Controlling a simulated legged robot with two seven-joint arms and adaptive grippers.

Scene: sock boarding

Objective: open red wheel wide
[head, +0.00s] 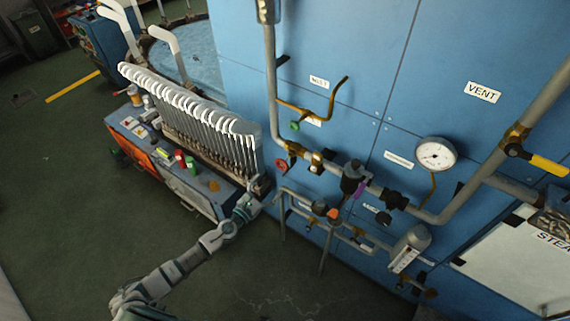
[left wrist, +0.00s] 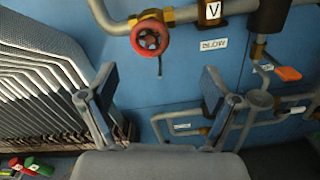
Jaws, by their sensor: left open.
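The red wheel (head: 281,164) is a small round handwheel on a brass valve on the pipe along the blue panel. In the left wrist view the red wheel (left wrist: 150,38) shows above and beyond my fingers, face towards the camera. My left gripper (head: 250,196) is below and left of the wheel in the head view, apart from it. In the left wrist view my left gripper (left wrist: 159,82) has its two fingers spread wide with nothing between them. My right gripper is in neither view.
A rack of white sock boards (head: 190,105) stands close on the left. A green handwheel (head: 294,126) is above the red one. Low pipes with an orange knob (head: 333,214) are at the right. The pressure gauge (head: 435,154) is further right. Open floor lies in front.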

